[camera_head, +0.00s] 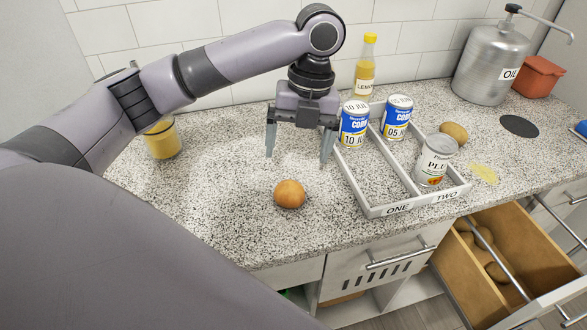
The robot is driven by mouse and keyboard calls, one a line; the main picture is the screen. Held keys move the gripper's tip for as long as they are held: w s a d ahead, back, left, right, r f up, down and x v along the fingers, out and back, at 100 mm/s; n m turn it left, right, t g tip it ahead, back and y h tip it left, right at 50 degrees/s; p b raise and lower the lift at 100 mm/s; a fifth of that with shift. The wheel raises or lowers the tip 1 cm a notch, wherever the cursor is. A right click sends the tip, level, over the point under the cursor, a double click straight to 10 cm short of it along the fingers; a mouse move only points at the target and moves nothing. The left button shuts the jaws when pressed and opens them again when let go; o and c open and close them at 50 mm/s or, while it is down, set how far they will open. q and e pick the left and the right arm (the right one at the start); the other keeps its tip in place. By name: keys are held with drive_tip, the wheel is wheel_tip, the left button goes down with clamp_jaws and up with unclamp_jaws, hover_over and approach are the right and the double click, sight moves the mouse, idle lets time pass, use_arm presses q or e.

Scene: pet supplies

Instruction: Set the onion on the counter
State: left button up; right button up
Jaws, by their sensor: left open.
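The onion (289,194), round and orange-brown, rests on the speckled counter (215,215) near its front edge, left of the white tray. My left gripper (298,158) is open and empty, pointing down. Its fingertips are above and behind the onion in the picture, and no finger touches it. My right gripper is not in view.
A lemon bottle (364,70), an oil canister (490,65) and a red-orange box (538,77) stand behind. A yellow jar (162,138) stands left. An open drawer (513,245) juts out at right.

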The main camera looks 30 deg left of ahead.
use_arm(q)
drive_tip(key=shift+w+d+r, duration=0.1)
drive_tip(key=shift+w+r, duration=0.1)
drive_tip(key=shift+r, duration=1.05)
